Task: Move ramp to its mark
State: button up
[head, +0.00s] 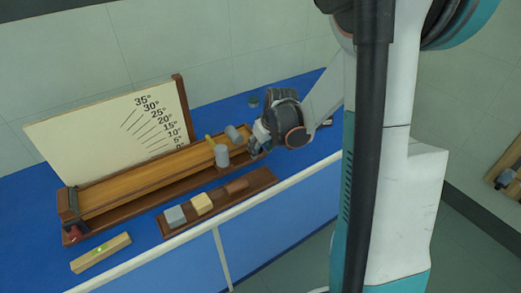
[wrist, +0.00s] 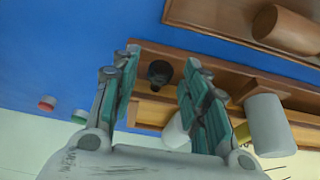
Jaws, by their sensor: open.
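The ramp (head: 140,182) is a long wooden board lying low along its brown base, near the 0° end of the cream angle scale (head: 112,125). My gripper (head: 259,141) is at the ramp's right end. In the wrist view, my open gripper (wrist: 158,80) has its two green-padded fingers on either side of the wooden end (wrist: 150,107) and a dark round knob (wrist: 159,73). I cannot tell whether the fingers touch the wood. The scale shows lines marked from 0° to 35°; no separate target mark stands out.
Two grey cylinders (head: 222,156) (head: 234,133) are near the ramp's right end. A brown tray (head: 222,209) in front holds a grey block, a pale block and a brown cylinder. A wooden level (head: 101,253) lies front left. A red knob (head: 72,235) is at the left end.

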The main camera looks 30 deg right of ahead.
jog(key=shift+f, duration=0.1)
jog(key=shift+c, duration=0.3)
grip_shut()
jog(key=a+r+h+p, duration=0.2)
jog(key=r+p, duration=0.5)
jog(key=r, duration=0.5)
jog(key=a+r+n+h+p, duration=0.1)
jog(key=a+r+h+p, duration=0.1)
jog(key=a+r+p, duration=0.2)
notch_tip(320, 180, up, 9)
jog(key=p, duration=0.3)
jog(key=shift+a+f+h+p, duration=0.15)
jog(key=shift+a+h+p, duration=0.1)
jog(key=shift+h+p, duration=0.15)
jog(key=shift+o, duration=0.3)
grip_release()
jog(key=shift+s, duration=0.1)
jog(key=v, duration=1.2)
jog(key=shift+s, duration=0.2)
